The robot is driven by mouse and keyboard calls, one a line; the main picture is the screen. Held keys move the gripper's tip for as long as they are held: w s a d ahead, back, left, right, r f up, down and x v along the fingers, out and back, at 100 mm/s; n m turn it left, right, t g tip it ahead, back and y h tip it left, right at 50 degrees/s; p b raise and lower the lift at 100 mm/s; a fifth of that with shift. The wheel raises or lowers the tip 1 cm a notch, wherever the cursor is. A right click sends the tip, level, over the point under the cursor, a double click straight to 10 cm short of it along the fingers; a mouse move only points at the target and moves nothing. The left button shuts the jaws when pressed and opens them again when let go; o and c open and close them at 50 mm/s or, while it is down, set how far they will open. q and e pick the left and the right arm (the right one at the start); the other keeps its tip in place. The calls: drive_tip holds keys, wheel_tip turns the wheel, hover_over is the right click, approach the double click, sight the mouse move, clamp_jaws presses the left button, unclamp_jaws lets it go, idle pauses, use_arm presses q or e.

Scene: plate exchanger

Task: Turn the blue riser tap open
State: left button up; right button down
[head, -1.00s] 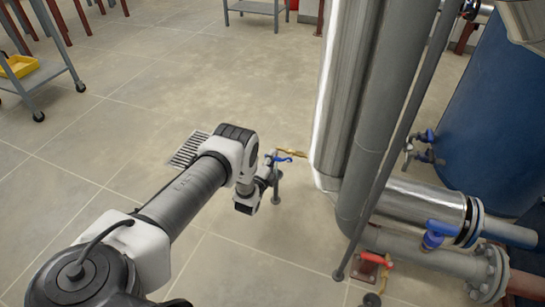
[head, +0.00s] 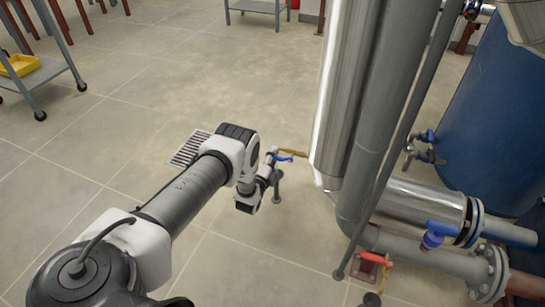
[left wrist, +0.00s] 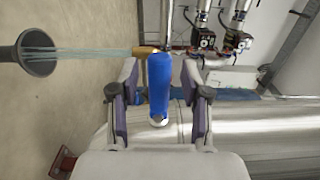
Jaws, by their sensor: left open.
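The blue riser tap (head: 284,158) is a small blue lever beside a brass fitting (head: 297,153), low to the left of the tall silver pipe. My left gripper (head: 271,160) is at the tap. In the left wrist view, the blue handle (left wrist: 159,82) lies between the two open fingers of my left gripper (left wrist: 160,100), with a gap on each side. Pale, water-like streaks (left wrist: 90,53) run from the brass outlet to a round grey funnel (left wrist: 38,53). My right gripper is not in view.
Tall silver and grey pipes (head: 345,100) stand just right of the tap. A red-handled valve (head: 376,259) and other blue-handled valves (head: 437,231) lie further right, near a blue tank (head: 490,120).

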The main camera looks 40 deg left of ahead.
use_arm(q)
drive_tip(key=v, duration=1.2)
